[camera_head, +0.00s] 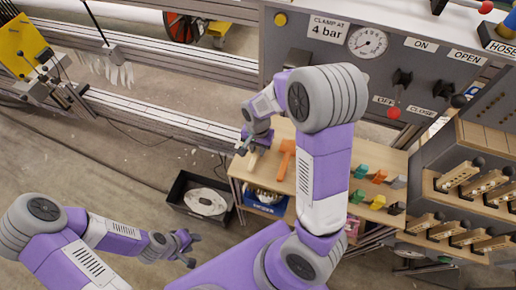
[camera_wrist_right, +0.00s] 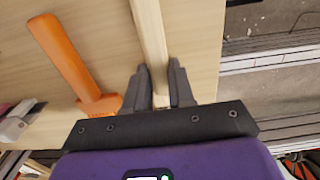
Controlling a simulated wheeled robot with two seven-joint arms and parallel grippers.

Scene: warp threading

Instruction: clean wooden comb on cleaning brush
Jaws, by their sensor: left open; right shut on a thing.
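My right gripper (camera_head: 252,145) is over the left end of the wooden table. In the right wrist view its fingers (camera_wrist_right: 159,88) are shut on a pale wooden bar (camera_wrist_right: 149,30), which I take to be the wooden comb. My left gripper (camera_head: 189,247) is open and empty, low over the floor at the lower left. A grey block with white bristle-like strands (camera_head: 118,72) sits by the rail at the upper left. It may be the cleaning brush.
An orange hammer (camera_head: 286,158) lies on the wooden table (camera_head: 262,170), just right of my right gripper. Several coloured pieces (camera_head: 377,201) are further right. A black bin (camera_head: 186,207) stands on the floor. A rack of wooden handles (camera_head: 462,176) and a gauge panel (camera_head: 340,40) bound the right.

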